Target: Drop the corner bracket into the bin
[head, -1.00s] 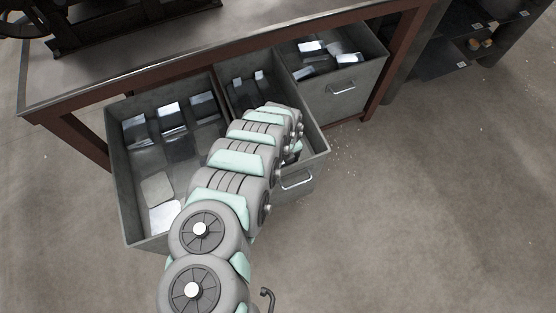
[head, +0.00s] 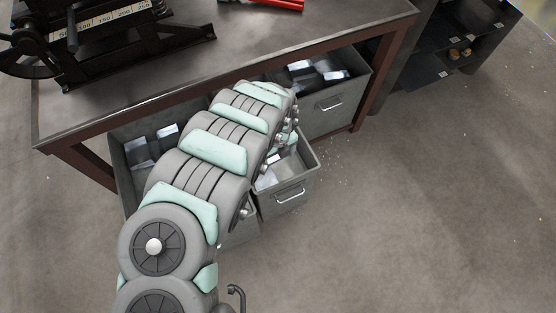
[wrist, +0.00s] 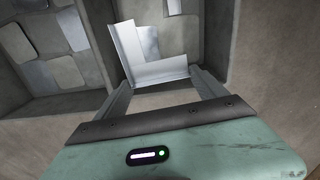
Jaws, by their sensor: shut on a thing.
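The corner bracket (wrist: 158,73) is a bright L-shaped piece of bent sheet metal. In the wrist view it sits between the two fingertips of my gripper (wrist: 165,82), which is shut on it. The bracket is held above the inside of an open grey bin, whose wall (wrist: 252,50) shows to the right.
A left bin (head: 122,178) holds several metal pieces and is partly hidden by my arm. A right bin (head: 335,112) also holds metal pieces. The bins stand under a workbench (head: 300,35) with a dark machine (head: 130,40). Floor at the right is clear.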

